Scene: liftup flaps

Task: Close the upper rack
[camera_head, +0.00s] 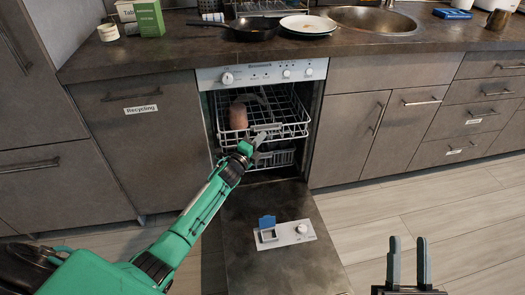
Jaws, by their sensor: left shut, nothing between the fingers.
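The upper rack (290,131) of the dishwasher is a white wire basket, standing partly out of the machine's opening. A brownish-pink cup-like item (238,115) sits in its left part. My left gripper (262,137) is shut and empty at the rack's front edge; whether it touches the rack I cannot tell. My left arm hides part of the opening's lower left. My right gripper (408,262) is open and empty at the bottom right, over the floor, away from the rack. The lower rack (282,158) shows dimly inside, beneath the upper one.
The dishwasher door (272,215) is folded down flat in front, with an open blue-lidded dispenser (267,229) on it. The counter (165,56) above holds a black pan (256,29) and plates (308,24). Cabinets flank the machine. Floor on the right is clear.

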